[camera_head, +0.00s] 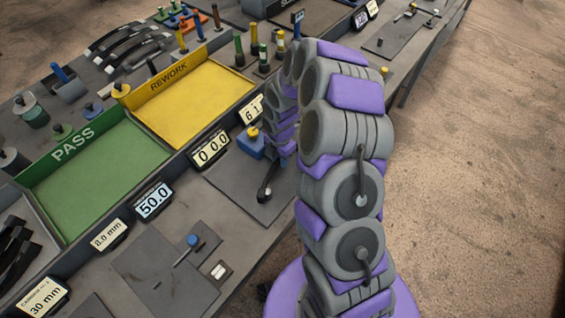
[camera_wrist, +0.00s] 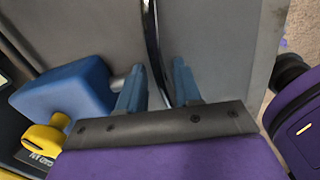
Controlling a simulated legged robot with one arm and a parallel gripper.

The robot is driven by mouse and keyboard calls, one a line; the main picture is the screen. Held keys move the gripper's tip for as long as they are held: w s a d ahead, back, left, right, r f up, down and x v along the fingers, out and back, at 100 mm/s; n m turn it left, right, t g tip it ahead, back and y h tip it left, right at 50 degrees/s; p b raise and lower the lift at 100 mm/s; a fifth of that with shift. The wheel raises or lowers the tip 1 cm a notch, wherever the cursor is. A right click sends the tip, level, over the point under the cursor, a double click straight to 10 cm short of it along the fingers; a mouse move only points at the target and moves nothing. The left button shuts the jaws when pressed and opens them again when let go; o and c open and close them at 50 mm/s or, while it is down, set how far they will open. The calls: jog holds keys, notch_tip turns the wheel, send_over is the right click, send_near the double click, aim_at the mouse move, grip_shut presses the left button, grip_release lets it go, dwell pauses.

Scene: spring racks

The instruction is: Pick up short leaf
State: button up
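A dark, thin curved strip, which looks like the short leaf (camera_wrist: 152,38), stands edge-on between the two blue fingers of my gripper (camera_wrist: 157,68) in the wrist view. Gaps show on both sides of it, so the fingers are open around it and apart from it. In the head view a dark leaf with a rounded eye end (camera_head: 265,188) lies over a grey plate (camera_head: 235,185) on the bench. My gripper is mostly hidden there behind my arm, and the leaf's far end is hidden too.
A blue block with a yellow knob (camera_wrist: 65,92) stands close left of my fingers; it also shows in the head view (camera_head: 250,143). Displays (camera_head: 211,149) line the bench left of the plate. The green PASS tray (camera_head: 75,147) and yellow REWORK tray (camera_head: 195,100) are behind.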

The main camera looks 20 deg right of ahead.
jog(key=shift+c, duration=1.4)
jog(key=shift+d, duration=0.25)
grip_shut()
jog(key=shift+r, duration=0.1)
